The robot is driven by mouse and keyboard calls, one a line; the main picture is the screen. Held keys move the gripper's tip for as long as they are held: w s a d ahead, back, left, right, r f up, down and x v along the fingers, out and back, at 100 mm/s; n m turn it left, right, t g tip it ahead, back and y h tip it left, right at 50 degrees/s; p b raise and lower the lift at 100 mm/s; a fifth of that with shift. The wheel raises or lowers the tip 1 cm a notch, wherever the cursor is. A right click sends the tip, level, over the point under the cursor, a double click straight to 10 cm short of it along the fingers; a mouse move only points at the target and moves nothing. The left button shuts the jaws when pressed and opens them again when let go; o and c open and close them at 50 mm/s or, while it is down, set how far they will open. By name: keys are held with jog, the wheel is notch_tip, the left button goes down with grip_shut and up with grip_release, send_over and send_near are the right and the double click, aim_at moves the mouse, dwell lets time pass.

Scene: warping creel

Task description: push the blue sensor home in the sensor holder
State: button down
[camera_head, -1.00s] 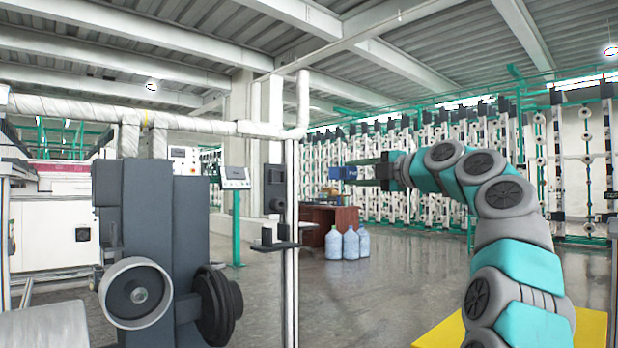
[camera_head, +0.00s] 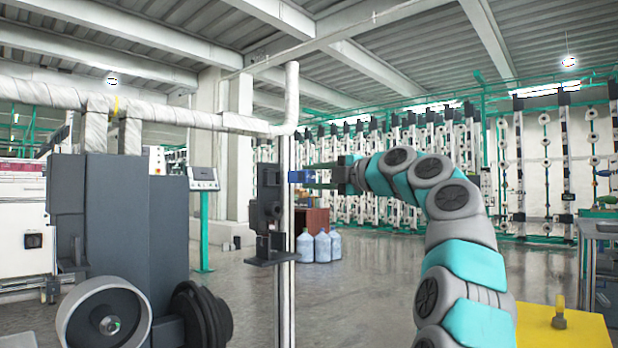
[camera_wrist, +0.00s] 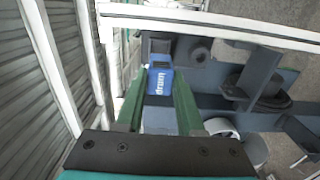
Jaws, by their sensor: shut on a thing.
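My gripper (camera_head: 312,177) is shut on the blue sensor (camera_head: 299,176) and holds it level, its free end facing left. In the wrist view the sensor (camera_wrist: 160,82), with white lettering, sits between the two green fingertips (camera_wrist: 160,98). The dark sensor holder (camera_head: 268,192) is fixed to a white upright post, just left of the sensor in the head view. In the wrist view a dark block (camera_wrist: 158,46) lies just beyond the sensor's far end. I cannot tell whether the sensor touches the holder; the holder's opening is not clear.
A dark grey machine with a pale wheel (camera_head: 104,318) stands at left, with a display on a green stand (camera_head: 203,190) behind it. Water bottles (camera_head: 322,246) stand on the floor behind the post. A yellow platform (camera_head: 565,332) is at lower right. The floor between is open.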

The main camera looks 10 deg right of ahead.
aim_at(294, 177)
jog(key=shift+p+x, duration=1.35)
jog(key=shift+x, duration=0.75)
jog(key=shift+w, duration=0.1)
jog(key=shift+w+a+f+b, duration=0.1)
jog(key=shift+w+f+b, duration=0.05)
jog(key=shift+b, duration=0.15)
jog(key=shift+a, duration=0.1)
jog(key=shift+w, duration=0.1)
jog(key=shift+w+a, duration=0.3)
jog(key=shift+w, duration=0.1)
